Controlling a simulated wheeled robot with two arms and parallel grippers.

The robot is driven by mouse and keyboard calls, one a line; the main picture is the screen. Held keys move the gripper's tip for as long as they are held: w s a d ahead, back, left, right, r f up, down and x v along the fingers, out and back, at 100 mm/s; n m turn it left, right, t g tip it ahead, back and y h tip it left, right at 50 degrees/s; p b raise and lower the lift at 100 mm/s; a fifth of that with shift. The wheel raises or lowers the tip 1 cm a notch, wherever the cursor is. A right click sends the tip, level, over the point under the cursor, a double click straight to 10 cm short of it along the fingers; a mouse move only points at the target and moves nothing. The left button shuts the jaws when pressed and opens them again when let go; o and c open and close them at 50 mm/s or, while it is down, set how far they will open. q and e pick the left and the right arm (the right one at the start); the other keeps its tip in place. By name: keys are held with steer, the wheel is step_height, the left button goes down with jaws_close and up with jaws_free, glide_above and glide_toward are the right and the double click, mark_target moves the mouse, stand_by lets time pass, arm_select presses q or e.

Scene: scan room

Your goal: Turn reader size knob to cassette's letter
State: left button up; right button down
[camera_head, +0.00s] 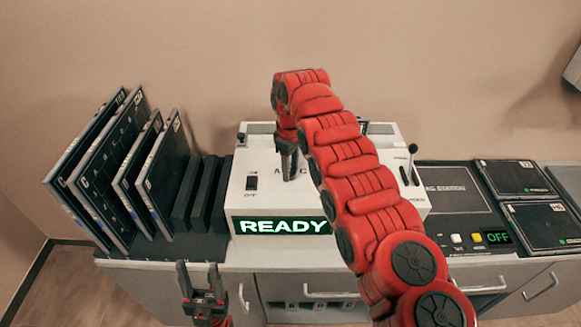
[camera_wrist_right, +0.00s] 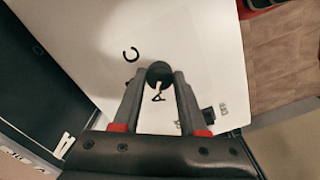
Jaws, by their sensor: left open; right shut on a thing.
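The reader (camera_head: 262,196) is a white box on the counter, with a lit green READY display (camera_head: 283,226). My right gripper (camera_head: 289,172) reaches down onto its top from above. In the right wrist view, the fingertips of my right gripper (camera_wrist_right: 158,82) are shut on the dark round size knob (camera_wrist_right: 158,72). My left gripper (camera_head: 203,280) is open and empty in front of the counter. Several dark cassettes (camera_head: 110,165) stand in a rack at left; their letters are hard to read.
A switch marked OFF (camera_head: 251,182) and a black lever (camera_head: 412,160) are on the reader. At right is a dark tagging station (camera_head: 450,190) with buttons and an OFF display, beside two flat dark panels (camera_head: 517,178). Drawers with handles are below.

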steer(key=shift+w+r+n, duration=0.1)
steer(key=shift+n, duration=0.9)
steer(key=shift+c, duration=2.2)
jaws_free()
